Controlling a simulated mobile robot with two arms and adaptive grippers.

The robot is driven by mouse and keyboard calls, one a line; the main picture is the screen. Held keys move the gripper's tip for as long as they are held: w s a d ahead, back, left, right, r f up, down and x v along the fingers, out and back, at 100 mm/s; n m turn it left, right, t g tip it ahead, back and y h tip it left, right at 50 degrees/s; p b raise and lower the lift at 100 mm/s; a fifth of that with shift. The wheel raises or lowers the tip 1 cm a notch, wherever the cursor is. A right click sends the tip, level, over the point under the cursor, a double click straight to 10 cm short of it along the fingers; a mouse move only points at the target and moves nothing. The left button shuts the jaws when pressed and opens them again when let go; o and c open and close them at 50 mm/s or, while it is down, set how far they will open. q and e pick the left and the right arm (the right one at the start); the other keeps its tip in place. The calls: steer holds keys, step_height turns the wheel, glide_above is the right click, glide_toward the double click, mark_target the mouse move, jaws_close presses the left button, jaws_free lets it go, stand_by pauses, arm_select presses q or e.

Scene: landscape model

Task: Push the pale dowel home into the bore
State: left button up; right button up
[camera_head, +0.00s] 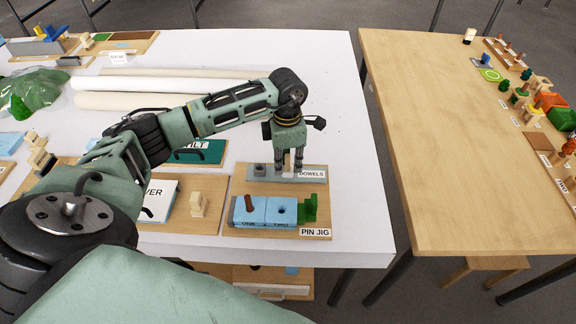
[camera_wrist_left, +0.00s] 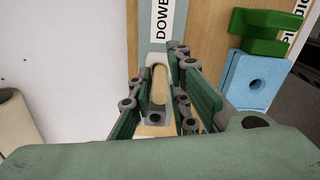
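My left gripper (camera_head: 289,168) points down over the grey strip marked DOWELS (camera_head: 258,180). Its fingers are close on both sides of the pale dowel, with no clear gap. The pale dowel (camera_wrist_left: 159,84) shows between the fingers in the left wrist view. I cannot tell whether its lower end is clear of the strip. In front is the pin jig (camera_head: 258,231), with two blue blocks. A brown dowel (camera_head: 249,203) stands up in the left block. The right block (camera_head: 281,211) has an open, empty bore on top. My right gripper is not in view.
A green stepped piece (camera_head: 309,209) stands at the right end of the jig. A grey holder (camera_head: 259,169) sits left of my gripper. A pale wooden piece (camera_head: 198,205) stands on the board to the left. The white table is clear to the right.

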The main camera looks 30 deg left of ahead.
arm_select(q)
jaws_close()
steer(key=shift+f, duration=0.15)
